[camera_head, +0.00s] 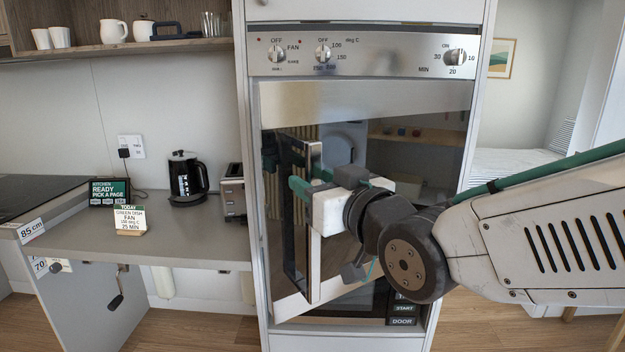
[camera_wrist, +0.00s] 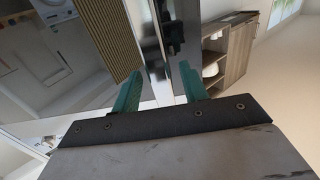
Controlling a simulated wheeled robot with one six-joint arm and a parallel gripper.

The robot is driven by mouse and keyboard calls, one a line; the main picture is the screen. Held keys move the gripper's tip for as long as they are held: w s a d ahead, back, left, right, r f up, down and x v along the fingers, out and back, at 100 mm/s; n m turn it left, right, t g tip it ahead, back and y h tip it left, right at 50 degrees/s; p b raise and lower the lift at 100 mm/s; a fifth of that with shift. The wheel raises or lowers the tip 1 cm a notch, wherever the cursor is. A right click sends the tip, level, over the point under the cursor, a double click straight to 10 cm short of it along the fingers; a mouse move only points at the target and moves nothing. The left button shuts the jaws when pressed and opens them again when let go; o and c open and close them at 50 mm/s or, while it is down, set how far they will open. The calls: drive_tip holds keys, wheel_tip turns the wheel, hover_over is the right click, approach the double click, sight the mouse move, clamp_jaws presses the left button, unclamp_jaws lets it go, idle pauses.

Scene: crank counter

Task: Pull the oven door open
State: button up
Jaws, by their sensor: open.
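The oven (camera_head: 365,65) is built into a tall white cabinet. Its door (camera_head: 400,100) has dark, mirror-like glass and a steel border. The lower edge slants down to the left, so the door looks ajar with its left side toward me. An upright steel handle (camera_head: 315,165) runs along the door's left part; a bar between the fingers also shows in the wrist view (camera_wrist: 157,45). My gripper (camera_head: 308,181), with green fingers, is at the handle. The fingers (camera_wrist: 158,92) are apart on either side of the bar. Contact cannot be told.
A counter (camera_head: 190,235) at the left holds a black kettle (camera_head: 187,180), a toaster (camera_head: 233,192) and small signs. A shelf (camera_head: 190,45) with jugs and cups hangs above. Crank handles (camera_head: 118,290) sit under the counter. Wooden floor shows at the lower left.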

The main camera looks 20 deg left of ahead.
drive_tip(key=shift+w+a, duration=0.45)
drive_tip(key=shift+a, duration=0.05)
clamp_jaws()
